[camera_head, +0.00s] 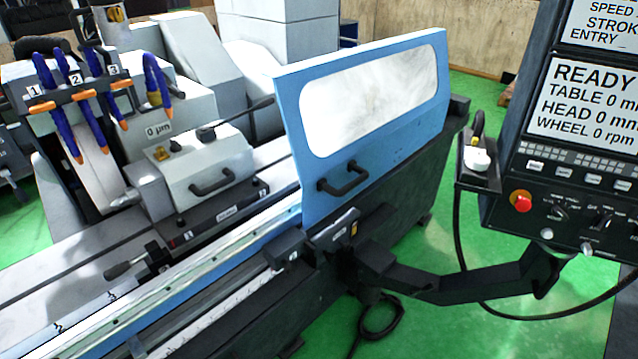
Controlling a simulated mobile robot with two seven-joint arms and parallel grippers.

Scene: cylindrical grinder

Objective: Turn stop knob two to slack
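Neither of my grippers is in view. I cannot pick out stop knob two for certain. A black block (288,252) with a small unreadable light mark sits on the front rail of the grinder. A second black block (334,229) with a yellow label sits to its right, below the blue door. A dark base (220,222) under the grey workhead carries small number marks at its two ends, with a small dark knob (181,221) near its left end. Whether any of these is a stop knob, and its setting, I cannot tell.
The blue door (290,150) with a black handle (343,178) stands at the front. A control panel (570,130) reading READY stands at the right on a black arm (450,285). Several coolant nozzles (85,100) are at the left.

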